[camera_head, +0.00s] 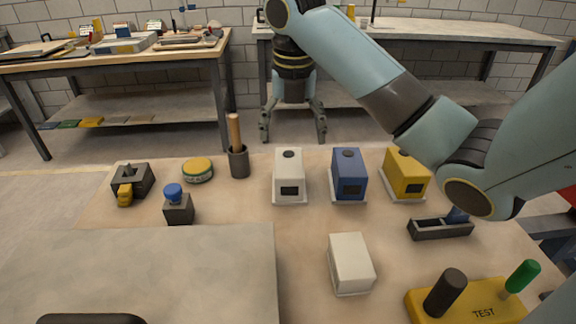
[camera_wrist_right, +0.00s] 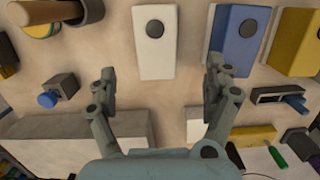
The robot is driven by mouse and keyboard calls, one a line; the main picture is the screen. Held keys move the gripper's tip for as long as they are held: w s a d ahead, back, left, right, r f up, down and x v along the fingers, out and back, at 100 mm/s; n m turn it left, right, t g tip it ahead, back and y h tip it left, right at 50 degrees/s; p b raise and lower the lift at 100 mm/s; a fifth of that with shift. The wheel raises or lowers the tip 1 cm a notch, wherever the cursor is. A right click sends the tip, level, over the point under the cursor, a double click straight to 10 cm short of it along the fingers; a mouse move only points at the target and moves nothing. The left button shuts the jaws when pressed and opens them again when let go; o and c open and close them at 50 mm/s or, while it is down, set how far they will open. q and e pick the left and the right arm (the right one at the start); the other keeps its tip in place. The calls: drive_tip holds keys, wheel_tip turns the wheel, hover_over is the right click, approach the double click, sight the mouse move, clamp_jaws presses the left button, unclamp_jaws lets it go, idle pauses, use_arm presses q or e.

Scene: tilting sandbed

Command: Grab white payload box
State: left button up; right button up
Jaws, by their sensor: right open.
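The white payload box (camera_head: 289,172) stands upright on the sandy bed, with a black round knob on top and a dark window on its front. My right gripper (camera_head: 294,138) is open and empty, pointing down, and appears above and behind the box in the head view. In the right wrist view the box (camera_wrist_right: 155,58) shows between and beyond the spread fingers (camera_wrist_right: 161,76), apart from them. A plain white block (camera_head: 350,262) lies nearer the front. My left gripper is not in view.
A blue box (camera_head: 347,172) and a yellow box (camera_head: 405,175) stand to the right of the white one. A dark cup with a wooden handle (camera_head: 238,160) stands to its left. A grey slab (camera_head: 150,270) covers the front left. A yellow TEST block (camera_head: 470,300) sits front right.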

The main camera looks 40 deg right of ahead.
sight(289, 162)
drive_tip(key=f, duration=0.3)
drive_tip(key=w+f+b, duration=0.1)
drive_tip(key=f, duration=0.5)
drive_tip(key=shift+w+d+f, duration=0.15)
drive_tip(key=shift+d+f, duration=0.05)
drive_tip(key=shift+d, duration=0.05)
drive_tip(key=shift+c, duration=0.2)
drive_tip(key=c, duration=1.6)
drive_tip(key=shift+r, duration=0.1)
drive_tip(key=shift+c, duration=0.2)
